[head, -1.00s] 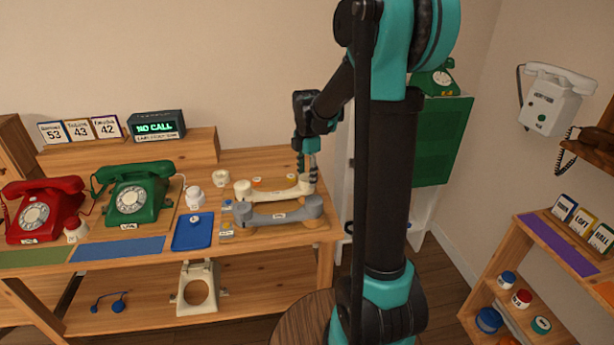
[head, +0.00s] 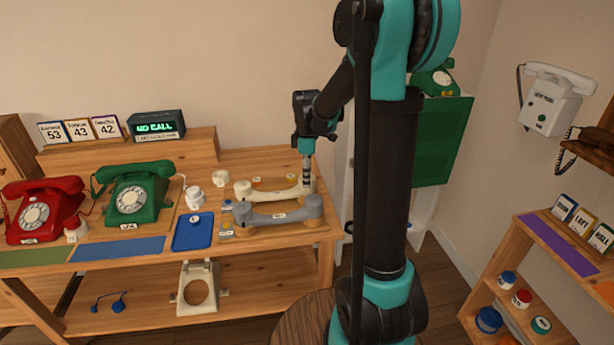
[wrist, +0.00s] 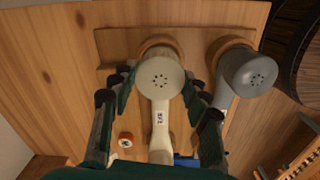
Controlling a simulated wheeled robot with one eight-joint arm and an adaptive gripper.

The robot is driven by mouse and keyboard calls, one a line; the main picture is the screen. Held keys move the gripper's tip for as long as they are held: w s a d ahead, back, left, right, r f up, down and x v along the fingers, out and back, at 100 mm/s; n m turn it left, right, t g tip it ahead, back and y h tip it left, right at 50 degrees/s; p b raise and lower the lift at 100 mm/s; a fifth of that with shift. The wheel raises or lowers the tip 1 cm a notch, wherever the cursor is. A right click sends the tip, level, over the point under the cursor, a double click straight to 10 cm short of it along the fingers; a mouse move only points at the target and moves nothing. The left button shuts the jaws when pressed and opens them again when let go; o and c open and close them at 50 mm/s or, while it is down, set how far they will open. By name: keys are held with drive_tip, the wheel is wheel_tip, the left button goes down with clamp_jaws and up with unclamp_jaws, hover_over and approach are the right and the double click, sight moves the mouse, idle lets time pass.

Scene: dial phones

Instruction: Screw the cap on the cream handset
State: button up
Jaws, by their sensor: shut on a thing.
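The cream handset (head: 270,193) lies on a wooden board at the right of the bench. Its body also shows in the wrist view (wrist: 160,125), with a small label on it. A round cream cap (wrist: 160,77) with small holes sits at the handset's far end in that view. My gripper (wrist: 158,84) is around this cap, one finger on each side, and shut on it. In the head view my gripper (head: 306,178) points down at the handset's right end. The cap's thread and seating are hidden.
A grey handset (head: 280,217) lies parallel and close beside the cream one. A small orange-rimmed piece (wrist: 125,140) lies on the board. Left of the board are white round parts (head: 195,196) and a blue tray (head: 193,233). Green and red phones stand farther left.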

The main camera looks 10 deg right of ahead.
drive_tip(key=shift+m, duration=2.6)
drive_tip(key=o, duration=1.1)
drive_tip(key=shift+r, duration=3.55)
drive_tip(key=shift+s, duration=0.1)
